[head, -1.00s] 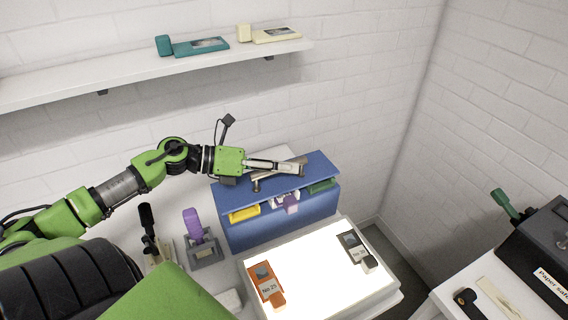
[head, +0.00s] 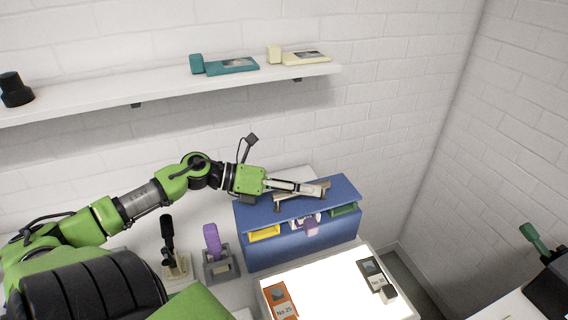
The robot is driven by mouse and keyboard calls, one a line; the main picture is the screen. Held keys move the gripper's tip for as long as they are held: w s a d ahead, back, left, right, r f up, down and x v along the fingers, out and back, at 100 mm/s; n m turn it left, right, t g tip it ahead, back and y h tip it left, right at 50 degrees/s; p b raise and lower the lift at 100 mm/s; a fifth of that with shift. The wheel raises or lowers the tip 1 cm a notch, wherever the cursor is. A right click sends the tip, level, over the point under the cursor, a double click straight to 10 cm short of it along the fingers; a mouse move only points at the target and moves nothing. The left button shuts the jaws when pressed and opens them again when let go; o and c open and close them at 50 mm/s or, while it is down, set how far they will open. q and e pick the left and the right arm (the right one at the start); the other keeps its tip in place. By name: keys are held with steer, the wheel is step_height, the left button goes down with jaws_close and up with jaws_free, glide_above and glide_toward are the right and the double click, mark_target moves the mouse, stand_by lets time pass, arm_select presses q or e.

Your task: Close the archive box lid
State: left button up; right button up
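The blue archive box (head: 300,243) stands on the table behind the light panel. Its blue lid (head: 262,213) sits over the box with a gap along the front. Through the gap show a yellow item (head: 264,233), a purple and white item and a green item (head: 343,209). A metal bar-like handle (head: 290,197) is on the lid's top. My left gripper (head: 312,189) is over the lid, its fingers at the handle; I cannot tell whether they grip it or only touch it. My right gripper is not in view.
A glowing light panel (head: 335,292) in front holds an orange holder (head: 281,301) and a dark holder (head: 372,273). A purple-handled tool (head: 212,240) and a black-handled tool (head: 168,236) stand left of the box. A wall shelf (head: 165,91) runs above.

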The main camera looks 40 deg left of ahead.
arm_select(q)
step_height(320, 180, up, 3)
glide_above(259, 205)
steer(key=shift+r, duration=0.15)
stand_by(0.5)
